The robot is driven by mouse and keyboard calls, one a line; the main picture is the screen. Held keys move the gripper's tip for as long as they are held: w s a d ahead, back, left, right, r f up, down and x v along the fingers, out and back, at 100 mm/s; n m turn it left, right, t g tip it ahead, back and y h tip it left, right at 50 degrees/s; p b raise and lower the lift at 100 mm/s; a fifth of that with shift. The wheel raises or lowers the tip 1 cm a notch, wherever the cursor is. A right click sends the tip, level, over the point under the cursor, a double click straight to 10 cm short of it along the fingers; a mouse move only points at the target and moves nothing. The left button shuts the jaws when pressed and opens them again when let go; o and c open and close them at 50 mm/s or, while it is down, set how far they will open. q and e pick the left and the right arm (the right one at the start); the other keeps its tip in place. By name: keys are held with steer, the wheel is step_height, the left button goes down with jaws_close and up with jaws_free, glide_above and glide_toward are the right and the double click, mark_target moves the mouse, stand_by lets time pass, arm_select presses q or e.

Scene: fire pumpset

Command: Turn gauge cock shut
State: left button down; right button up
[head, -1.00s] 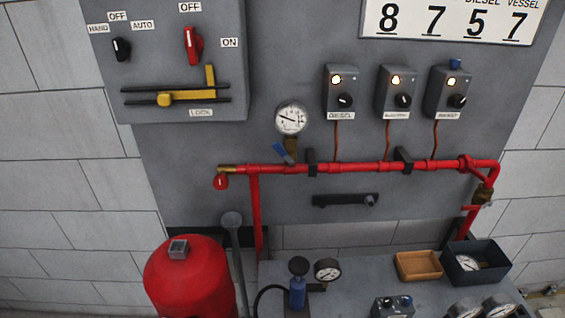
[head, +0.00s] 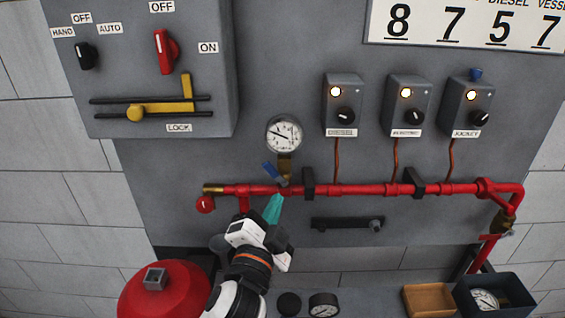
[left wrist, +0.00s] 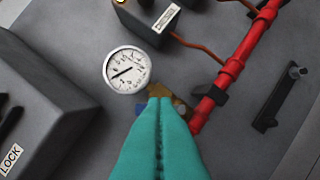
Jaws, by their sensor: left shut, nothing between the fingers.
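The gauge cock is a brass fitting (head: 285,168) under the round white gauge (head: 284,134), with a blue lever (head: 270,171) angled up to the left. The cock stands on the red pipe (head: 350,188). My left gripper (head: 275,198) has teal fingers, pressed together and empty, just below the cock in the head view. In the left wrist view the shut fingers (left wrist: 159,105) cover most of the brass cock (left wrist: 180,106); only a bit of the blue lever (left wrist: 143,107) shows. I cannot tell whether they touch it. My right gripper is not in view.
Black pipe clamps (head: 309,184) hold the pipe close to the right of the cock. Three switch boxes (head: 408,105) are above right, and a control box (head: 150,70) is at upper left.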

mark_target(275, 174)
arm_select(q)
steer(key=shift+m+t+h, duration=0.3)
steer(key=shift+m+h, duration=0.1)
steer(key=shift+h, duration=0.1)
steer(key=p+x, duration=0.1)
steer(key=x, duration=0.2)
steer(key=a+p+x, duration=0.1)
steer(key=p+x, duration=0.1)
steer(key=x, duration=0.1)
steer(key=p+x, duration=0.1)
steer(key=x, duration=0.2)
steer(key=shift+w+a+r, duration=0.2)
steer(key=shift+a+r, duration=0.1)
steer(key=shift+a, duration=0.15)
steer(key=shift+a+f, duration=0.1)
steer(key=shift+a, duration=0.15)
steer(key=shift+f, duration=0.2)
steer(key=shift+w, duration=0.1)
